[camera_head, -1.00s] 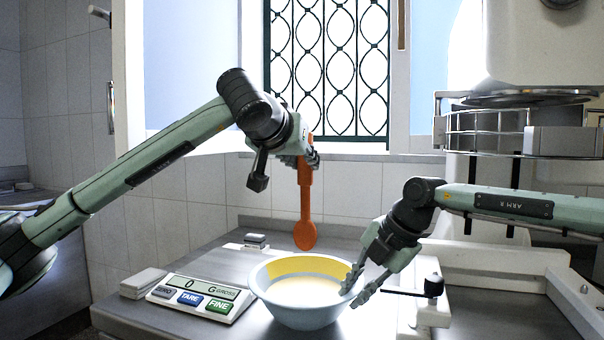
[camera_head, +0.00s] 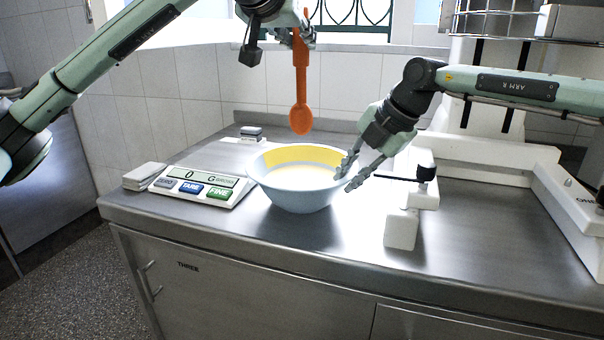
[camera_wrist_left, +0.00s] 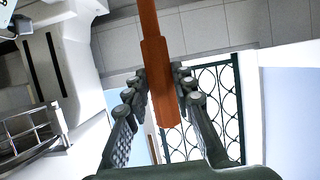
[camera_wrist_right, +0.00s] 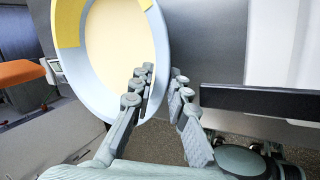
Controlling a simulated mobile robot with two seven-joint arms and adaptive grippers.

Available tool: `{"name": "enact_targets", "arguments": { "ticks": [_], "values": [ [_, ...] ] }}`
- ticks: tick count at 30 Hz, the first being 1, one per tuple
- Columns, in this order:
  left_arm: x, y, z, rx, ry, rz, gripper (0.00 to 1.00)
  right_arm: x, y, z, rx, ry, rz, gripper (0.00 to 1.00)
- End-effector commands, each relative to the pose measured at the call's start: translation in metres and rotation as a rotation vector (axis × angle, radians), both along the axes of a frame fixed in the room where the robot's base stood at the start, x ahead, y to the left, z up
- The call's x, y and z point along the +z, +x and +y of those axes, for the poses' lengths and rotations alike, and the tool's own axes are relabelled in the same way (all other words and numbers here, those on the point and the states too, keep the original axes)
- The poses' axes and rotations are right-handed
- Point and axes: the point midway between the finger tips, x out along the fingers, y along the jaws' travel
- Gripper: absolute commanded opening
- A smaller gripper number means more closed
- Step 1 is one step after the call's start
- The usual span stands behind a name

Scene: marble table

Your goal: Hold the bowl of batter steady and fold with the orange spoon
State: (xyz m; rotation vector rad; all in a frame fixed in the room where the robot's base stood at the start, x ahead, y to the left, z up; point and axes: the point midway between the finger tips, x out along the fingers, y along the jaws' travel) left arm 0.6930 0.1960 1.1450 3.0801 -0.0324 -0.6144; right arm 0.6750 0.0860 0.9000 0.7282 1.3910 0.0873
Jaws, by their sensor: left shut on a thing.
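The orange spoon (camera_head: 301,90) hangs upright with its head down, above the far side of the bowl and clear of the batter. My left gripper (camera_head: 300,40) is shut on its handle, which also shows between the fingers in the left wrist view (camera_wrist_left: 161,85). The pale blue bowl (camera_head: 292,195) stands upright on the steel counter, with cream batter (camera_head: 300,176) and a yellow band inside. My right gripper (camera_head: 347,175) is at the bowl's right rim. In the right wrist view, its fingers (camera_wrist_right: 160,80) straddle the rim; whether they press on it is unclear.
A kitchen scale (camera_head: 205,186) reading 0 stands left of the bowl, apparently close beside it. White blocks (camera_head: 145,176) lie at its left. The counter's front (camera_head: 300,240) is clear.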

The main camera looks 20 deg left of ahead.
Motion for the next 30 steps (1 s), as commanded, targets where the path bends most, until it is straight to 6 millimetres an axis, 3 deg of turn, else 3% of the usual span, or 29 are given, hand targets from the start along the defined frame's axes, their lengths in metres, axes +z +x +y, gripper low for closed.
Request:
{"name": "enact_targets", "arguments": {
  "ticks": [1, 7, 17, 23, 30],
  "values": [
    [0.0, 0.0, 0.0, 0.0, 0.0, -0.001, 0.0, -0.006, -0.001, -0.002, 0.0, -0.01, 0.007, 0.17],
    [0.0, 0.0, 0.0, 0.0, 0.0, -0.001, 0.0, -0.005, -0.001, -0.002, 0.0, -0.007, 0.006, 0.4],
    [0.0, 0.0, 0.0, 0.0, 0.0, -0.001, 0.0, 0.0, 0.0, -0.004, -0.003, -0.007, 0.005, 0.4],
    [0.0, 0.0, 0.0, 0.0, 0.0, -0.001, 0.0, 0.026, -0.005, -0.018, -0.005, -0.004, 0.0, 0.4],
    [0.0, 0.0, 0.0, 0.0, 0.0, -0.001, 0.0, 0.071, -0.016, -0.04, -0.002, -0.004, -0.001, 0.4]
  ]
}}
